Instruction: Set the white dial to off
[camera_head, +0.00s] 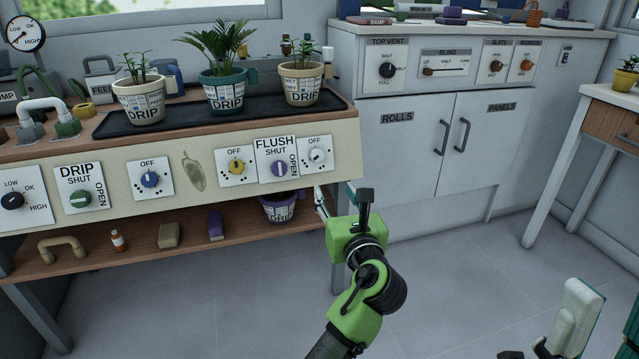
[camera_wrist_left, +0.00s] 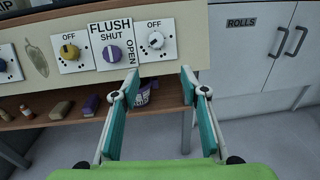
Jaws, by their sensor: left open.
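The white dial (camera_head: 317,156) is on a white plate at the right end of the cream panel, with OFF printed above it and dots around it. It also shows in the wrist view (camera_wrist_left: 155,41), top centre. Which way it points is too small to tell surely. My left gripper (camera_head: 334,191) is below and slightly right of the dial, apart from it. In the wrist view its two teal-padded fingers (camera_wrist_left: 160,84) are spread and empty, below the dial. Part of what looks like my right gripper (camera_head: 578,318) shows at the lower right; its opening is unclear.
Left of the dial are the purple FLUSH dial (camera_head: 279,169), a yellow dial (camera_head: 236,167) and a blue dial (camera_head: 149,179). A purple pot (camera_head: 278,207) stands on the lower shelf. Floor right of the bench is clear.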

